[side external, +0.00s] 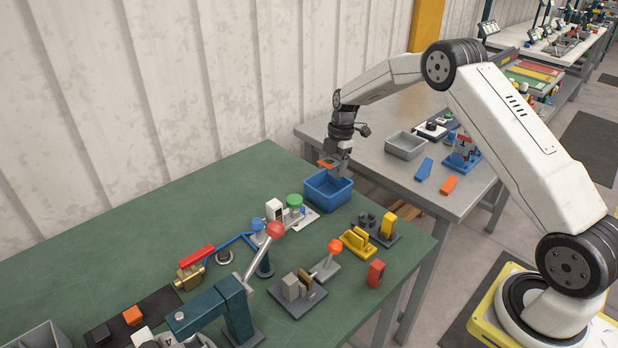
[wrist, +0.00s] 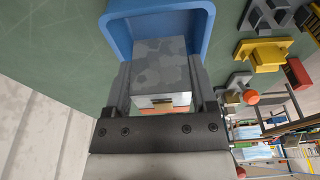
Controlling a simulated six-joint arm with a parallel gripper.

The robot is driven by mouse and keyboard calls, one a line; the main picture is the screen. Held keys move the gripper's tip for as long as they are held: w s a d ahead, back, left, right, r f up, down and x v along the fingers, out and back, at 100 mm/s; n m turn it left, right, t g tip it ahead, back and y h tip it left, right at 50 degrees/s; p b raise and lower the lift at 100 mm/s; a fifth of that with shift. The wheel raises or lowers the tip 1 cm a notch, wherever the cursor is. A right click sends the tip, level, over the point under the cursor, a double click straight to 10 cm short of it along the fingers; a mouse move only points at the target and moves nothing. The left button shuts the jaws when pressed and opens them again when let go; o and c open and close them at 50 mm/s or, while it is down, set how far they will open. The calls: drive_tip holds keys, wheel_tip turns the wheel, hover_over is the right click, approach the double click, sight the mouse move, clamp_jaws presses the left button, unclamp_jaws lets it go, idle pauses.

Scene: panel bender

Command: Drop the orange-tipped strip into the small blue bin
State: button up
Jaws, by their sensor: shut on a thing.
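The small blue bin (side external: 329,189) stands upright on the green bench near its far right corner. My gripper (side external: 338,170) points down over the bin and is shut on the orange-tipped strip. The strip's orange end (side external: 326,163) shows on the left side of my gripper in the side view. In the wrist view the strip (wrist: 158,62) is a mottled grey piece between the two fingers, with a thin orange edge near the palm. The bin's blue wall (wrist: 113,35) frames its far end. How far the strip reaches into the bin is hard to tell.
A green knob (side external: 294,201), a yellow bracket (side external: 357,241) and a red block (side external: 375,273) stand on the bench in front of the bin. A grey bin (side external: 405,145) and loose orange and blue pieces lie on the grey table to the right. A wall runs behind.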

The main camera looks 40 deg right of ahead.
sight(333, 175)
drive_tip(key=shift+d+x, duration=0.2)
drive_tip(key=shift+x, duration=0.7)
drive_tip(key=shift+d+x, duration=0.2)
drive_tip(key=shift+x, duration=0.7)
drive_tip(key=shift+f, duration=0.75)
drive_tip(key=o, duration=0.8)
drive_tip(key=shift+c, duration=0.2)
drive_tip(key=shift+r, duration=0.2)
drive_tip(key=shift+a+v, duration=0.3)
drive_tip(key=shift+v, duration=1.1)
drive_tip(key=shift+a+v, duration=0.3)
drive_tip(key=shift+v, duration=1.15)
drive_tip(key=shift+a+v, duration=0.3)
drive_tip(key=shift+v, duration=1.1)
drive_tip(key=shift+r, duration=0.2)
